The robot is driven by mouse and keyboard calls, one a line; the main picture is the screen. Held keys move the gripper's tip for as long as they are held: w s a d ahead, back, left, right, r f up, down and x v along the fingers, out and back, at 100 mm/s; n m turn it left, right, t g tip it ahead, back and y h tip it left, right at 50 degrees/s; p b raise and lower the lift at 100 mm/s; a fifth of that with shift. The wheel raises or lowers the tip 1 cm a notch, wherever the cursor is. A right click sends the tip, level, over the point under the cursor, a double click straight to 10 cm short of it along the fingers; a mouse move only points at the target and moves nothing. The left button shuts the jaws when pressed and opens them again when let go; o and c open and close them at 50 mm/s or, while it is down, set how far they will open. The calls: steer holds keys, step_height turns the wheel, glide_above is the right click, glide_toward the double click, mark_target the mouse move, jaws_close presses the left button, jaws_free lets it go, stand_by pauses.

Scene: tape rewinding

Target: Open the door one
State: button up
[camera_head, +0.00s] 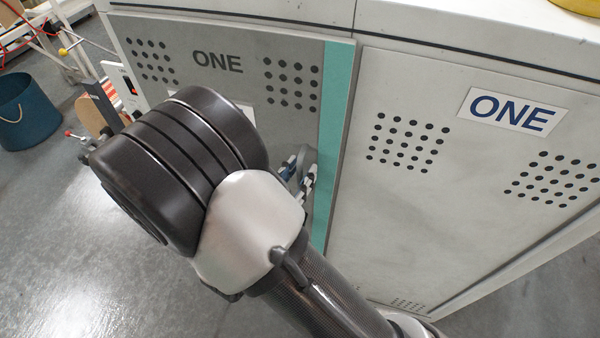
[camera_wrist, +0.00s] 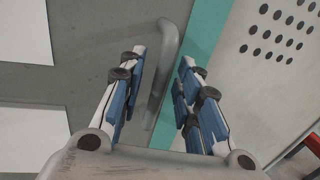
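The grey door (camera_head: 262,68) marked ONE is on the cabinet's left face, with a teal strip (camera_head: 338,95) along its right edge. It looks flush with the cabinet. In the wrist view, a grey bar handle (camera_wrist: 166,65) stands out from the door's grey surface, left of the teal strip (camera_wrist: 203,40). My gripper (camera_wrist: 160,57) is open, with one blue-padded finger on each side of the handle. No clear contact shows. In the head view, my arm hides much of the door; part of my gripper (camera_head: 298,172) shows in front of it.
The right cabinet face (camera_head: 440,210) has a white ONE sign (camera_head: 513,110) and vent holes. A blue bin (camera_head: 26,112) stands on the floor at the far left, near a cart and shelving. Grey floor (camera_head: 50,230) is open in front of the door.

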steer(key=shift+w+d, duration=0.2)
steer(key=shift+w, duration=0.15)
steer(key=shift+c, duration=0.2)
jaws_close()
stand_by(0.5)
